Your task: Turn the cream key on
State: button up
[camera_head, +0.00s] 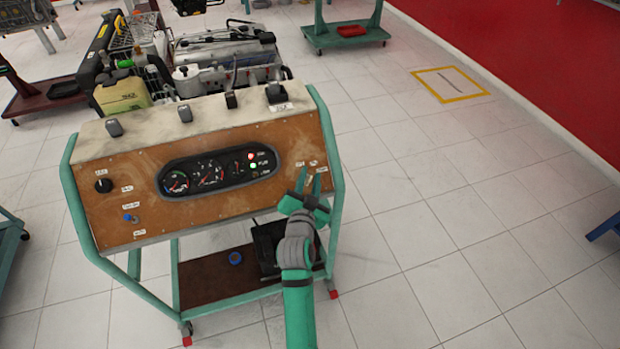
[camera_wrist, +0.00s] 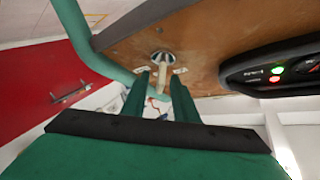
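The cream key (camera_wrist: 162,72) sticks out of a round metal switch (camera_wrist: 161,56) on the brown wooden panel, in the wrist view. My gripper (camera_wrist: 159,80) is open, with its two green fingers on either side of the key's outer end. Gaps show between the key and the fingers, so it does not look gripped. In the head view my gripper (camera_head: 309,182) is at the right end of the panel (camera_head: 230,145), just in front of it. There I cannot make out the key clearly behind the fingers.
A gauge cluster (camera_head: 218,171) with a red and a green light sits mid-panel. A black knob (camera_head: 103,186) and a blue-topped switch (camera_head: 129,218) are at the left. The green frame (camera_head: 331,150) runs close beside my gripper. Tiled floor on the right is clear.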

jog(key=s+a+r, duration=0.1)
jog(key=s, duration=0.9)
jog(key=shift+s+a+r, duration=0.15)
jog(key=shift+s+a, duration=0.1)
jog(key=shift+s, duration=0.05)
jog(key=s+f+n+y, duration=0.1)
jog(key=s+f, duration=0.2)
jog(key=s, duration=0.3)
jog(key=s+a+f+n+y, duration=0.1)
jog(key=s+f+n, duration=0.15)
jog(key=s, duration=0.45)
jog(key=s+f+n, duration=0.1)
jog(key=s+f, duration=0.3)
jog(key=s, duration=0.2)
jog(key=s+d+r+n, duration=0.1)
jog(key=s, duration=0.8)
jog(key=s+d+r+n+g, duration=0.1)
jog(key=s+r, duration=0.1)
jog(key=s, duration=0.7)
jog(key=shift+s+n, duration=0.25)
jog(key=shift+n, duration=0.1)
